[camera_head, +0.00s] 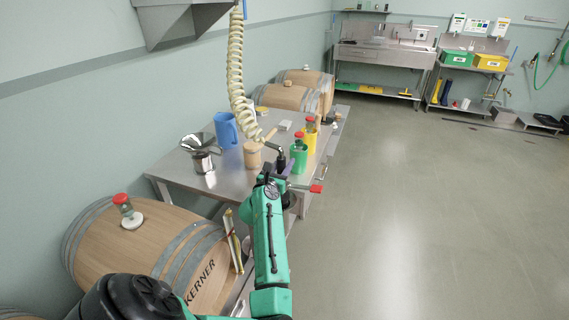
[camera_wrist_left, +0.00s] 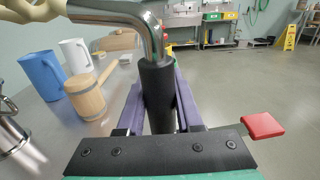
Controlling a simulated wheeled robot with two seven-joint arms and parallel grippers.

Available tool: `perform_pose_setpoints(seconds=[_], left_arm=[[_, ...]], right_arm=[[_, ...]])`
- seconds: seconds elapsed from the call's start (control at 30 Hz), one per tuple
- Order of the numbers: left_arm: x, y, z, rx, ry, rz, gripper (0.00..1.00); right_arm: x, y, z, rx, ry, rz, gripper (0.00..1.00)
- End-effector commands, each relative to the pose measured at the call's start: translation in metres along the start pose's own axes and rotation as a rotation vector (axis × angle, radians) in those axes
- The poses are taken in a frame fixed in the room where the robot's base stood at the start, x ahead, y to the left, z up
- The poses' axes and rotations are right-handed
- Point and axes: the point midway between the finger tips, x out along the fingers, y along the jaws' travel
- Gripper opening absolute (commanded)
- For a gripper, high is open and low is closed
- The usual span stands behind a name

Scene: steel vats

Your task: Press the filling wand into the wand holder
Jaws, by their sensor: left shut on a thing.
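My left gripper (camera_head: 279,177) is over the near right edge of the steel table. It is shut on the black grip of the filling wand (camera_head: 281,156). In the left wrist view the wand (camera_wrist_left: 156,80) stands nearly upright between the purple fingers (camera_wrist_left: 158,108), its bent steel tube curving left at the top. A cream coiled hose (camera_head: 237,75) runs from the wand up to the top of the picture. The wand's lower end is hidden by my gripper. I cannot pick out the wand holder in either view. My right gripper is not in view.
The steel table (camera_head: 228,180) carries a blue jug (camera_head: 226,130), a wooden mallet (camera_head: 253,155), a steel cup (camera_head: 203,162), a green jug (camera_head: 298,158) and a yellow jug (camera_head: 309,138). A red tab (camera_head: 316,188) sits right of my gripper. A barrel (camera_head: 150,250) lies at left.

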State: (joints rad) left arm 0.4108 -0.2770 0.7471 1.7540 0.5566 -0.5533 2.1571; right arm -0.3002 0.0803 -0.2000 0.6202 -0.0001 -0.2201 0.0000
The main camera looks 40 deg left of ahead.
Motion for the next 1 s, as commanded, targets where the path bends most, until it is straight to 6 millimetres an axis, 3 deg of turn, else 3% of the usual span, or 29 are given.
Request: perform_pose_setpoints(seconds=[0.57, 0.6, 0.67, 1.0], left_arm=[[0.0, 0.0, -0.012, 0.0, 0.0, 0.0, 0.0], [0.0, 0.0, -0.011, 0.0, 0.0, 0.0, 0.5], [0.0, 0.0, -0.011, 0.0, 0.0, 0.0, 0.7], [0.0, -0.001, -0.012, -0.001, 0.004, -0.001, 0.7]], right_arm=[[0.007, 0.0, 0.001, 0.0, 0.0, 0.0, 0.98], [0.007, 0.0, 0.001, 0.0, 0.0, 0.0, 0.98], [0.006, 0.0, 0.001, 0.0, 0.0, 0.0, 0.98], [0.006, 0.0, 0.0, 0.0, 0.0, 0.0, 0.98]])
